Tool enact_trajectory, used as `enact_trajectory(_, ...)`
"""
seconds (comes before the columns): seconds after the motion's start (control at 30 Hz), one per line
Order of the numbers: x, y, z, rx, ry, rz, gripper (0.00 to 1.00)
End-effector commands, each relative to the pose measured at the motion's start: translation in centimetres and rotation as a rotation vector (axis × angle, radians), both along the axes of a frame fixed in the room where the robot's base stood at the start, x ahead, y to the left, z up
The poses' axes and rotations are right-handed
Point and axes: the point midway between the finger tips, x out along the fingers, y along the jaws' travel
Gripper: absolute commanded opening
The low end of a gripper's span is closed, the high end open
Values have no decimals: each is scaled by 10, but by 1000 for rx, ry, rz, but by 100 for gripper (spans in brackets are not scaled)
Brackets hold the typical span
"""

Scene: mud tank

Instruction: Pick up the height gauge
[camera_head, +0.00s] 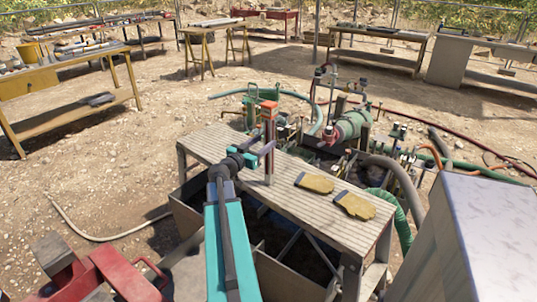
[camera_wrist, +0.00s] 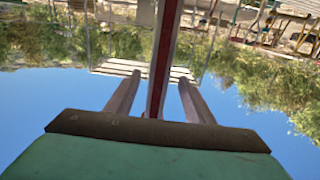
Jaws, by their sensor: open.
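The height gauge (camera_head: 269,135) is a tall upright post, reddish with an orange top, standing on the slatted bench (camera_head: 222,146). My gripper (camera_head: 268,150) reaches it from the left at about mid-height. In the wrist view the red and grey post (camera_wrist: 164,55) runs between the two fingers of my gripper (camera_wrist: 160,78). The fingers are open, with a visible gap on each side of the post. The foot of the gauge is partly hard to make out in the head view.
Two tan gloves (camera_head: 315,183) (camera_head: 355,205) lie on the bench to the right of the gauge. Green pump machinery (camera_head: 352,124) with hoses stands behind the bench. A grey metal box (camera_head: 490,235) is at the right. Bare ground lies to the left.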

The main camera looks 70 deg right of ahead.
Motion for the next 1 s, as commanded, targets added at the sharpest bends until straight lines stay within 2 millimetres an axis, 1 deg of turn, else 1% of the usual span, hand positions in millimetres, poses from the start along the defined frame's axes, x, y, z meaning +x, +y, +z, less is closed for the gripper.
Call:
enact_trajectory(0.03, -1, -8, 1, 0, 0, -2, 48)
enact_trajectory(0.1, -4, -16, 1, 0, 0, -2, 48)
enact_trajectory(0.23, -6, -25, 0, 0, -1, 0, 48)
enact_trajectory(0.37, -7, -28, 0, 0, -1, 0, 48)
enact_trajectory(0.77, -7, -30, 0, 0, -1, 1, 48)
enact_trajectory(0.87, -9, -36, 0, 0, -1, 0, 48)
enact_trajectory(1.0, -12, -49, 0, 0, 1, 0, 48)
